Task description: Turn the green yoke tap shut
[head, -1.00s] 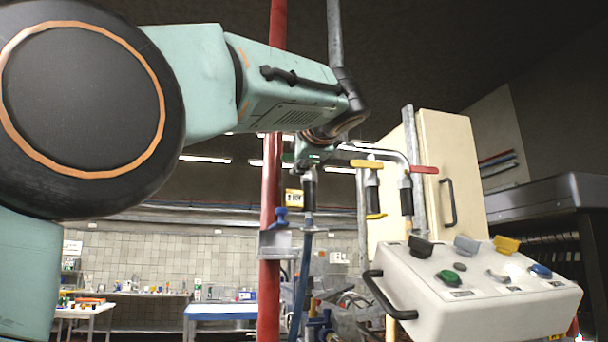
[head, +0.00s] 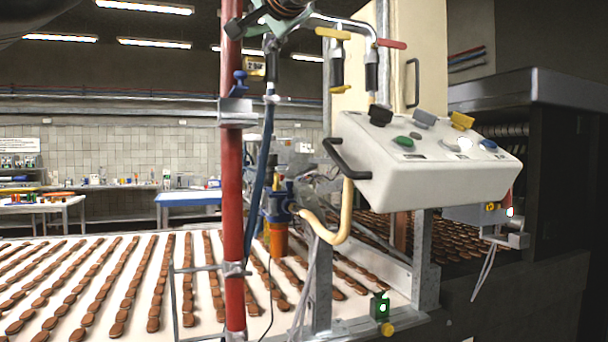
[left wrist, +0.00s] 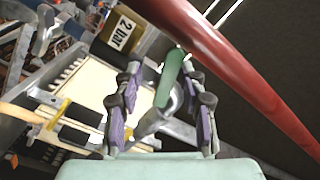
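The green tap handle (left wrist: 168,82) shows in the left wrist view as a green bar lying lengthwise between the two fingers of my left gripper (left wrist: 165,76). The fingers, with purple-grey pads, stand apart on either side of the bar, with gaps visible; the gripper is open. In the head view my left gripper (head: 268,28) is at the top edge beside the red pipe, and it largely hides the green tap there. My right gripper is not in view.
A red pipe (head: 232,180) runs upright close to my left gripper. A yellow tap (head: 333,33) and a red tap (head: 392,44) are to the right. A 2 Bar label box (left wrist: 121,30) is near the fingers. A control box (head: 425,165) and a biscuit conveyor (head: 60,290) lie below.

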